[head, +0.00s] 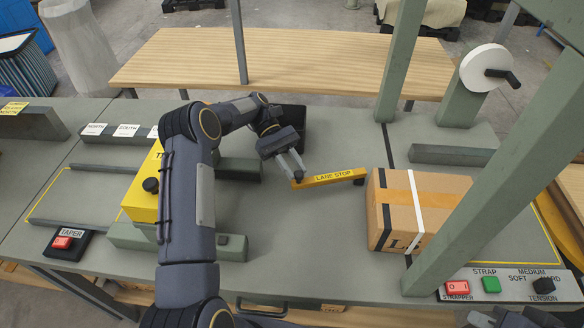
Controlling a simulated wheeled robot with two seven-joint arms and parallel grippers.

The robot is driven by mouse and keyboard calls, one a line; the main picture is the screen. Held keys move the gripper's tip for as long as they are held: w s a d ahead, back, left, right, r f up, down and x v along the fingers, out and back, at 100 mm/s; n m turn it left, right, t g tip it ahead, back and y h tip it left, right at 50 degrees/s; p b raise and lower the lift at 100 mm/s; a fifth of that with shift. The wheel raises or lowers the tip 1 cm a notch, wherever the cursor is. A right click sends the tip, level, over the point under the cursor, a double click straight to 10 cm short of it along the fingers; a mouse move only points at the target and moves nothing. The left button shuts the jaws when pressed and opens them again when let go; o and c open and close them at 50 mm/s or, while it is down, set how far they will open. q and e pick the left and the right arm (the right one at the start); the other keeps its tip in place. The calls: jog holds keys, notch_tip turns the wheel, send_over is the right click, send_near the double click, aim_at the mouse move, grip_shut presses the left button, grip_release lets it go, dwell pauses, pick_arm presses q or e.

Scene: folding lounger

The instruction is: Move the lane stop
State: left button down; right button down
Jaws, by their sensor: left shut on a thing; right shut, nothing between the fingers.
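The lane stop (345,176) is a yellow bar with black lettering on the grey bench, its left end at my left gripper and its right end near a cardboard box. My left gripper (298,179) reaches down from behind and is shut on the left end of the lane stop. My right gripper (482,319) shows only partly at the bottom right edge, in front of the strapper panel; it is shut and empty.
The strapped cardboard box (450,187) stands just right of the lane stop, beside a green frame post (490,165). A yellow taper block (142,192) stands left of my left arm. The strapper panel (512,285) is at front right. Bench in front of the lane stop is clear.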

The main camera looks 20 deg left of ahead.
pick_arm(q)
jog(key=c, duration=1.5)
grip_release()
jog(key=shift+r, duration=0.1)
jog(key=shift+r, duration=0.35)
jog(key=s+d+r, duration=0.2)
jog(key=s+r, duration=0.2)
jog(key=s+d+r+b, duration=0.1)
jog(key=s+r, duration=0.3)
jog(key=s+d+r+b, duration=0.1)
jog(key=s+d+r, duration=0.1)
jog(key=s+r, duration=0.2)
jog(key=shift+s+d+r, duration=0.1)
jog(key=shift+s+d, duration=0.25)
jog(key=shift+s, duration=0.1)
